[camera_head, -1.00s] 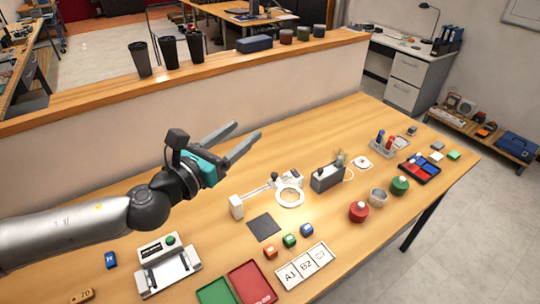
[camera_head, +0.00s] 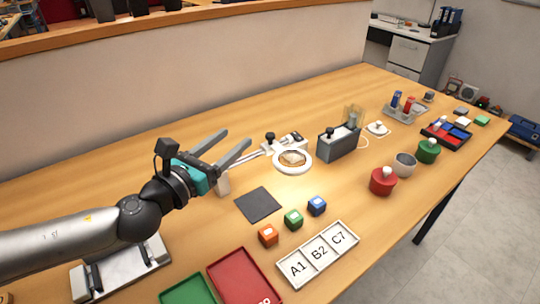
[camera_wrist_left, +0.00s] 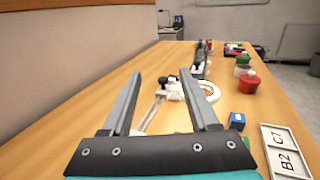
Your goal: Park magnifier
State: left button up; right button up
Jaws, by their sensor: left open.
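The magnifier (camera_head: 293,158) is a white ring lens on a jointed white arm with a dark knob, standing on the table. A light-coloured piece shows through its ring. My left gripper (camera_head: 237,140) is open and empty, its two grey fingers pointing toward the magnifier from the left, above the table. In the left wrist view the magnifier's ring (camera_wrist_left: 207,91) lies beyond the fingertips, and its arm shows between the fingers of the left gripper (camera_wrist_left: 165,98). The magnifier's base is partly hidden behind the gripper in the head view. My right gripper is not in view.
A dark square pad (camera_head: 258,205) lies in front of the magnifier. Orange (camera_head: 268,235), green (camera_head: 293,219) and blue (camera_head: 317,205) cubes stand near a labelled tray (camera_head: 319,254). A grey box device (camera_head: 338,143) stands right of the ring. The table behind the magnifier is clear.

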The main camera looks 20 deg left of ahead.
pick_arm(q)
jog(key=b, duration=0.6)
send_near(268, 138)
jog(key=v, duration=0.4)
jog(key=x, duration=0.9)
jog(key=shift+a+r, duration=0.1)
jog(key=x, duration=0.4)
jog(key=shift+w, duration=0.25)
jog(key=shift+w+d, duration=0.3)
jog(key=shift+w, duration=0.55)
grip_shut()
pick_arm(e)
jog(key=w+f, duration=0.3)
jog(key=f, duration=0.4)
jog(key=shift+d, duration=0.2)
